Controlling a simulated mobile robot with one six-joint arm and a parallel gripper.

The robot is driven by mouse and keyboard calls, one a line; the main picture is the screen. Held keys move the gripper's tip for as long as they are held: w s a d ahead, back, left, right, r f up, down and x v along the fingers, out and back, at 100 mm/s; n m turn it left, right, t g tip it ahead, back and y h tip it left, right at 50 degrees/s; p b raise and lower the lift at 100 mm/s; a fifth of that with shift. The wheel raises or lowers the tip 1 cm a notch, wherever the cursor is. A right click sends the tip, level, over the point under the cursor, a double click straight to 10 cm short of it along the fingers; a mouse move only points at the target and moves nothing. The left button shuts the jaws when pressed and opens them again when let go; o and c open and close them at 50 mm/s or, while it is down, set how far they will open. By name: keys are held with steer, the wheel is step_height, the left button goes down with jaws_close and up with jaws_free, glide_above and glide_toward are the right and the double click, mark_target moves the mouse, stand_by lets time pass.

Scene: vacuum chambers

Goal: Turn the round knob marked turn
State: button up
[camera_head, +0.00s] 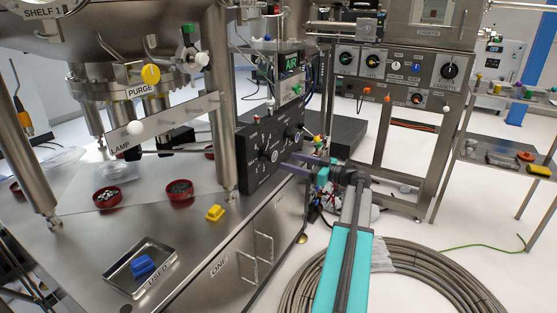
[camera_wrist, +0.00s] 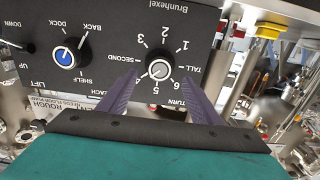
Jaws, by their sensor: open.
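A black panel (camera_wrist: 110,30) appears upside down in the wrist view. On it sits a round black knob with a pale centre (camera_wrist: 159,69), ringed by the numbers 1 to 6, with the word TURN printed near its lower right. This dial also shows on the black panel in the head view (camera_head: 274,155). My gripper (camera_wrist: 175,77) has purple fingers, open and empty. In the wrist view the knob appears between the fingertips, nearer the left one; contact cannot be told. In the head view my gripper (camera_head: 287,167) is close to the panel, right of the dial.
A metal post (camera_head: 218,110) stands left of the panel. A yellow block (camera_head: 215,213) and a tray (camera_head: 118,270) with a blue block are on the bench. Coiled hose (camera_head: 430,280) lies on the floor.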

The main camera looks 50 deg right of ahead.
mark_target(275, 157)
steer(key=shift+x, duration=3.15)
steer(key=c, duration=0.8)
steer(key=shift+w+d, duration=0.1)
steer(key=shift+d, duration=0.1)
steer(key=shift+c, duration=1.2)
steer(key=shift+a, duration=0.2)
steer(key=shift+m, duration=0.4)
